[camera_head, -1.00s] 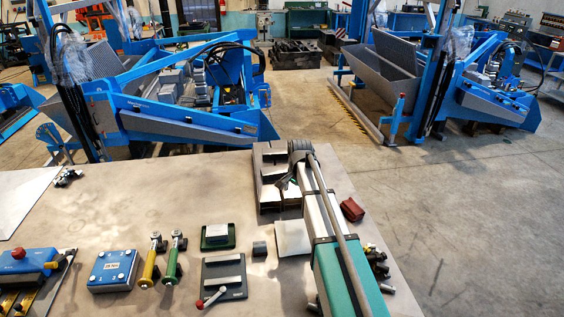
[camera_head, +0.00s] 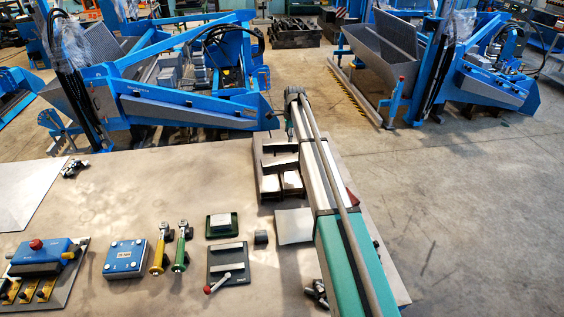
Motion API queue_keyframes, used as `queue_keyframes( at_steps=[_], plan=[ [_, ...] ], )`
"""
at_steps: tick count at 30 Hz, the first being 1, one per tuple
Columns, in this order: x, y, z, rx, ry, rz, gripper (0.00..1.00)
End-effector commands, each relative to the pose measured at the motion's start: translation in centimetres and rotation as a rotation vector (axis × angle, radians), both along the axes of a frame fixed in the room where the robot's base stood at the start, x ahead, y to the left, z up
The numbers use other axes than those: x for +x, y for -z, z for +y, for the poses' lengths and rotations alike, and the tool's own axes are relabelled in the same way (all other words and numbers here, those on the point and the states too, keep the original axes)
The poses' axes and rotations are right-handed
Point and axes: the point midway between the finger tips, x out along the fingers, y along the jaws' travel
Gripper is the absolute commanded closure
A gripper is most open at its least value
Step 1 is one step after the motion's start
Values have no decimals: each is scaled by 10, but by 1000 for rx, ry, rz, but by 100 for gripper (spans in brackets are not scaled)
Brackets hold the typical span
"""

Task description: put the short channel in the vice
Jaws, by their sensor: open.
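A tray (camera_head: 259,186) with compartments stands at the table's far right and holds several light metal pieces (camera_head: 292,182). I cannot tell which of them is the short channel. A dark fixture with a light bar and a red-knobbed lever (camera_head: 228,263), likely the vice, sits at the front middle of the table. My gripper (camera_head: 291,122) is at the far end of my arm, beyond or above the tray's back edge. It is small and partly hidden by the arm, and no piece shows in it.
A green block with a light top (camera_head: 221,225), a small dark cube (camera_head: 261,237) and a pale plate (camera_head: 294,226) lie near the fixture. Yellow (camera_head: 159,249) and green (camera_head: 182,246) handled tools and a blue box (camera_head: 125,259) are to the left. The table's left middle is clear.

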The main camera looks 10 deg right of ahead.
Motion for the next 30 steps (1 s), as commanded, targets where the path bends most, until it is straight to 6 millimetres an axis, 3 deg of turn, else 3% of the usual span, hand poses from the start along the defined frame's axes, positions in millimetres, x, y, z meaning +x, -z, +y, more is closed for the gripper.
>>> queue_keyframes(
  at_steps=[8, 30],
  plan=[
    [0, 10, 2, 0, -2, 0, 0],
    [0, 67, 10, 0, -3, 0, 0]
  ],
)
